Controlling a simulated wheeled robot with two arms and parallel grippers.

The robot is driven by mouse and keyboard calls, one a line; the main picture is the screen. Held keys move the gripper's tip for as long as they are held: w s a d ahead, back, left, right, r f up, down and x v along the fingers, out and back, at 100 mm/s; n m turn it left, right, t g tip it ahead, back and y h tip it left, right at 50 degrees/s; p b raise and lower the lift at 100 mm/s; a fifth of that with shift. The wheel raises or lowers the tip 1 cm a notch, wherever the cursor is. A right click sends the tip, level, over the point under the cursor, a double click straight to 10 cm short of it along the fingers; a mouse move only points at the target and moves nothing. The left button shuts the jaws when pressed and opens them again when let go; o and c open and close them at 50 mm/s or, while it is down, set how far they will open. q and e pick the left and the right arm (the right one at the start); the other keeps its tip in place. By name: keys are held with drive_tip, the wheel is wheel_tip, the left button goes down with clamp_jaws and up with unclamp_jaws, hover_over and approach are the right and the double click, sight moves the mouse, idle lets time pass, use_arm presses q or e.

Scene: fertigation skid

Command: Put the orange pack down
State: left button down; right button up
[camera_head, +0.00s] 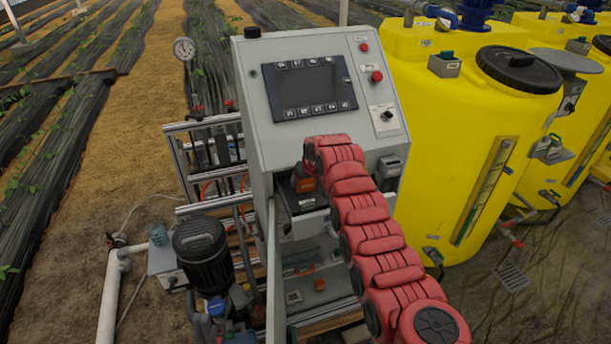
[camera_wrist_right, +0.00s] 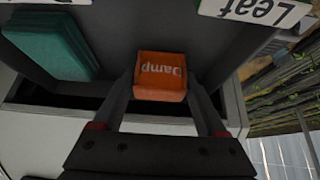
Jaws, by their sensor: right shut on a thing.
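The orange pack (camera_wrist_right: 161,77), with the upside-down word "Damp" on it, is between the two dark fingers of my right gripper (camera_wrist_right: 160,92) in the right wrist view. The gripper is shut on it. Behind it is a dark grey open compartment (camera_wrist_right: 130,35). I cannot tell whether the pack touches the compartment floor. In the head view the orange pack (camera_head: 305,184) shows small beside the end of my red right arm, at the open drawer (camera_head: 312,225) under the console screen. My left gripper is not in view.
Teal packs (camera_wrist_right: 52,45) lie in the compartment at the left. A white label reading "Leaf" (camera_wrist_right: 255,10) is at the upper right. The console (camera_head: 315,85) rises above the drawer. A black pump motor (camera_head: 203,250) stands left, yellow tanks (camera_head: 450,130) right.

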drive_tip(key=shift+w+f, duration=0.1)
drive_tip(key=shift+f, duration=0.25)
drive_tip(key=o, duration=1.3)
drive_tip(key=shift+o, duration=0.2)
drive_tip(key=shift+r, duration=0.2)
drive_tip(key=shift+r+b, duration=0.25)
drive_tip(key=shift+b, duration=0.25)
drive_tip(key=shift+s+d+r+b, duration=0.15)
drive_tip(key=shift+s+r+b, duration=0.35)
drive_tip(key=shift+s, duration=0.05)
drive_tip(key=b+v, duration=0.3)
drive_tip(key=v, duration=0.7)
drive_tip(key=shift+b, duration=0.35)
drive_tip(key=shift+r, duration=0.15)
